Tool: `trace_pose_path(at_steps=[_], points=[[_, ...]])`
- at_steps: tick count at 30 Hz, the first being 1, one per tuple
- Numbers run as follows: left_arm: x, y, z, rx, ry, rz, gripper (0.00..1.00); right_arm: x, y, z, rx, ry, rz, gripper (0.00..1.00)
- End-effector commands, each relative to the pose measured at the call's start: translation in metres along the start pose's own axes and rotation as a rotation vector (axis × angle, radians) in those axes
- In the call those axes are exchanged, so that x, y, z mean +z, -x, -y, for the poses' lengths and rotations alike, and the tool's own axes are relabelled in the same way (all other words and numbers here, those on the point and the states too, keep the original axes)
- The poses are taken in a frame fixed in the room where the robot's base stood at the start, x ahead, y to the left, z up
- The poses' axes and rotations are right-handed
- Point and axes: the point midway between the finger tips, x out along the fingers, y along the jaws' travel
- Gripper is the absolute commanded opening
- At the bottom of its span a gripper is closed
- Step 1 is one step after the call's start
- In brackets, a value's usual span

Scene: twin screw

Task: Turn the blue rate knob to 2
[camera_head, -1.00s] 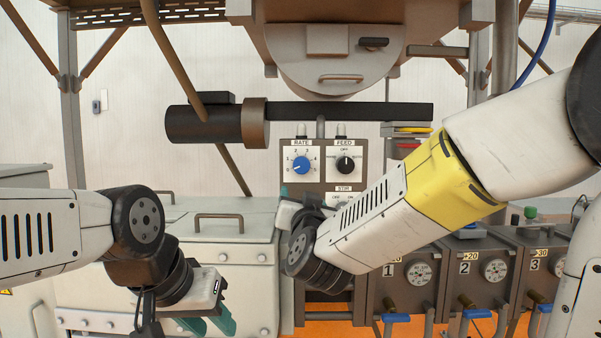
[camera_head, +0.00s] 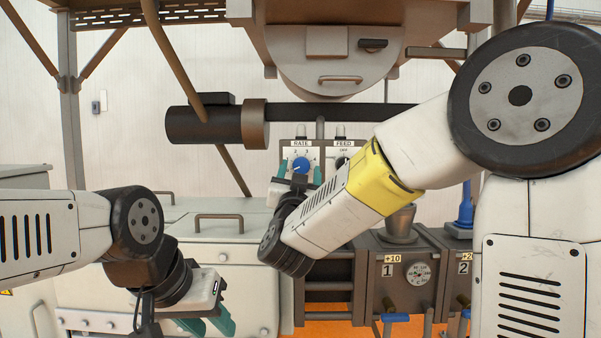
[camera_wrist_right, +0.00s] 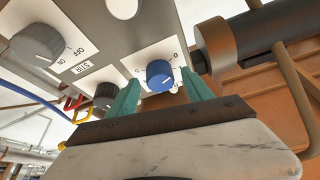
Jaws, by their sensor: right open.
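The blue rate knob (camera_head: 300,165) sits on a white plate under the RATE label on the control panel. In the right wrist view the blue knob (camera_wrist_right: 159,75) lies between the two teal fingertips. My right gripper (camera_head: 300,171) is open, one finger on each side of the knob; I cannot tell whether either finger touches it. The knob's pointer and the scale are partly hidden, so its setting is unclear. My left gripper (camera_head: 208,322) hangs low at the left, away from the panel, with teal fingers apart.
The FEED knob (camera_head: 342,163) is just right of the rate knob, partly covered by my right arm. A dark cylinder (camera_head: 205,124) with a long bar runs above the panel. Numbered units with gauges (camera_head: 418,273) stand below right. A white cabinet (camera_head: 225,255) stands at the left.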

Motion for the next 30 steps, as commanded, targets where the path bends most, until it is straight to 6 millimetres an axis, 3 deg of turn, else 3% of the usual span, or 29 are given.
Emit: trace_pose_path(at_steps=[8,18,30], points=[[0.0000,0.0000,0.0000,0.000,0.000,0.000,0.36,-0.0001,-0.0030,-0.0001,0.000,0.000,0.000,0.59],[0.0000,0.0000,0.0000,0.000,0.000,0.000,0.36,-0.0001,-0.0027,-0.0001,0.000,0.000,0.000,0.00],[0.0000,0.0000,0.0000,0.000,0.000,0.000,0.36,0.0003,-0.0024,0.0012,0.032,-0.078,0.000,0.00]])
